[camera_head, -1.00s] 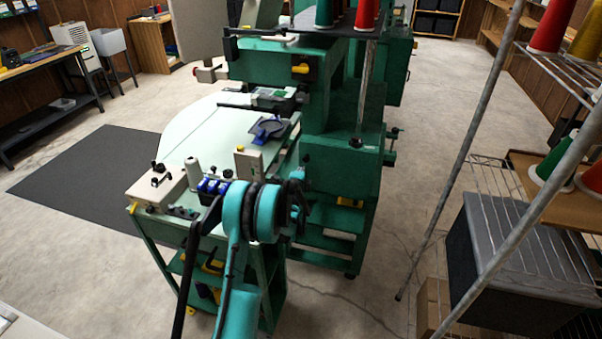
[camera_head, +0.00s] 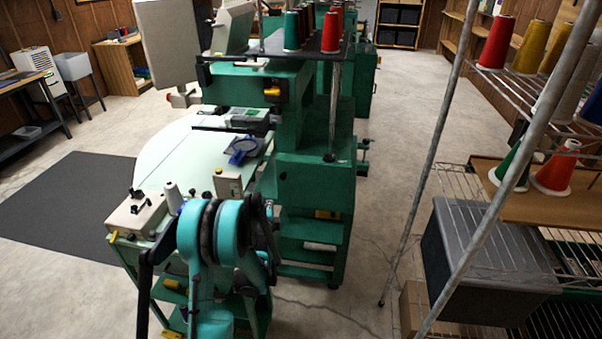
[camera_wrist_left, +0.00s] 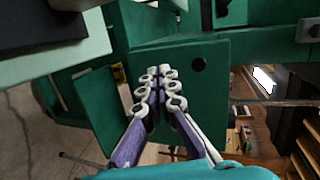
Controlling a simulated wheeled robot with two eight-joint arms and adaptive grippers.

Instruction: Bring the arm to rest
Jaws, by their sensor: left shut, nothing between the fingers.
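My left gripper (camera_wrist_left: 158,72) shows in the wrist view, with its pale ringed, purple-backed fingers together and nothing between them. Behind it is the flat green side of a machine; I cannot tell how far off it is. In the head view my teal and black left arm (camera_head: 229,232) rises from the bottom, bent in front of the near end of the embroidery machine's table. The bent arm mostly hides the gripper there. My right gripper is in neither view.
The green embroidery machine (camera_head: 315,195) stands behind my arm, with its pale table (camera_head: 180,155) to the left. A wire rack with thread cones (camera_head: 496,42) and a grey bin (camera_head: 490,250) stands at right. Open floor (camera_head: 400,130) lies between them.

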